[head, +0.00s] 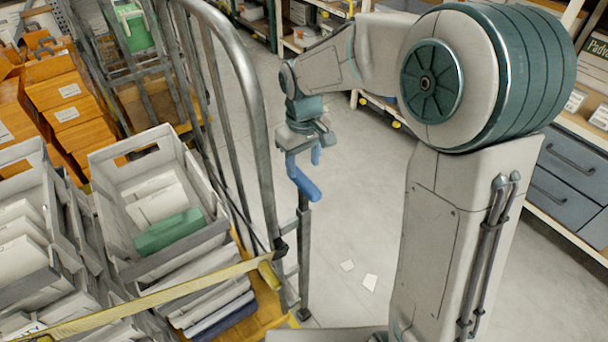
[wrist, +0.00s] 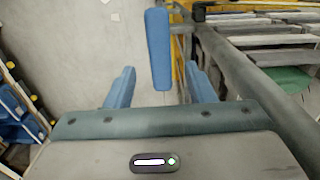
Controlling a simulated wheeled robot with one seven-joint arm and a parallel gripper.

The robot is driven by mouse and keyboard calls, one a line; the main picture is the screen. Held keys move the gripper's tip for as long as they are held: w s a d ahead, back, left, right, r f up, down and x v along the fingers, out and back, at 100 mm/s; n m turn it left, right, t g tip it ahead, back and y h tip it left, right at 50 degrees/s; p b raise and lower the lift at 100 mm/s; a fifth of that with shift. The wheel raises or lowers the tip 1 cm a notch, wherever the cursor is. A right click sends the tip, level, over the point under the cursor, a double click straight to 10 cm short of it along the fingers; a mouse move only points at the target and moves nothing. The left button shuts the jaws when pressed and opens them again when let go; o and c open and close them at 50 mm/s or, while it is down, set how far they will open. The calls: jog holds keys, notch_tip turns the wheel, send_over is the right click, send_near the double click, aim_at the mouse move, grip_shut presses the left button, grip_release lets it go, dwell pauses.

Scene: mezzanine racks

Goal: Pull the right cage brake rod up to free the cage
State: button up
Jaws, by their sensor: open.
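The right cage brake rod is a thin grey upright post (head: 304,235) at the cage's near corner, with a blue grip (head: 306,186) at its top. The blue grip also shows in the wrist view (wrist: 158,50), lined up between my fingers and beyond their tips. My gripper (head: 303,160) is open just above the grip. Its two blue fingers stand apart in the wrist view (wrist: 160,84) with nothing between them. Whether a finger touches the grip cannot be told. The cage (head: 262,110) has a bent grey tube frame.
The cage holds grey totes (head: 110,215) with white packets and a green one (head: 168,231), behind a yellow strap (head: 165,294). Orange boxes (head: 70,105) stand at left. Drawers (head: 566,195) line the right. Pale floor (head: 360,215) is clear apart from paper scraps (head: 370,282).

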aim_at(303, 179)
notch_tip(303, 179, down, 6)
jog(key=shift+r, duration=0.15)
